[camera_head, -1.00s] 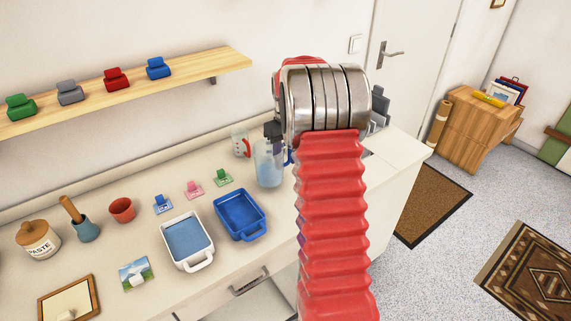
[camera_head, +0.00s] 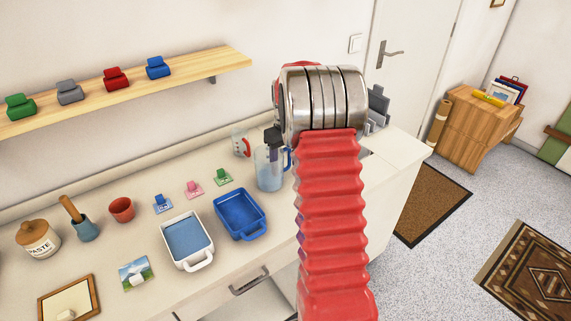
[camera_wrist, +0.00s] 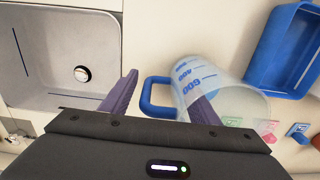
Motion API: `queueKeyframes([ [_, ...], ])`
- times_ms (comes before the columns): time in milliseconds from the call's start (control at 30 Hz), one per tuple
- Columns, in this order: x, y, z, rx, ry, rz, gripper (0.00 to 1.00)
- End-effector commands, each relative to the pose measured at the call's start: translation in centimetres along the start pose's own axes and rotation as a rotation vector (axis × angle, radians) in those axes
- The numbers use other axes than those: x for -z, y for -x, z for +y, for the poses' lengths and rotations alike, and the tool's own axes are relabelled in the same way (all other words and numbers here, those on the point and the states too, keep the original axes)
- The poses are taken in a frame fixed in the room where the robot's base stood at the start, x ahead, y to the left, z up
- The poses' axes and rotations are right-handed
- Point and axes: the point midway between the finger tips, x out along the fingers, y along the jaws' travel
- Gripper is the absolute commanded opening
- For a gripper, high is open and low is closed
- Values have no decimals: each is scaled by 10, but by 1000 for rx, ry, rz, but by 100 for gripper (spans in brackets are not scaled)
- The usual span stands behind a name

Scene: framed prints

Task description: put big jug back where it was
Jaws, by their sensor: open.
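The big jug (camera_head: 268,172) is clear, bluish in its lower part, with a blue handle. It stands on the counter right of the blue tray. In the wrist view the big jug (camera_wrist: 235,100) shows blue measuring marks, and its handle lies between my two fingers. My gripper (camera_wrist: 160,103) is open, one finger on each side of the handle, the right one overlapping the jug's wall in the picture. I cannot tell whether they touch. In the head view my arm hides most of the gripper. A smaller jug (camera_head: 240,144) with a red handle stands behind.
The blue tray (camera_head: 262,233) and a white tray (camera_head: 201,264) with blue inside stand left of the jug. A sink (camera_wrist: 65,97) is on the jug's other side.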

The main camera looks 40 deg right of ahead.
Motion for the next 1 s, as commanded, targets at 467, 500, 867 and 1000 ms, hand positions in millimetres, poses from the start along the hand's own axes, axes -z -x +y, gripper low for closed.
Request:
queueKeyframes([
  [467,1,34,0,-2,0,3,55],
  [500,1,41,0,-2,0,3,55],
  [867,0,102,1,-2,-1,3,55],
  [1000,0,116,1,-1,-1,2,55],
])
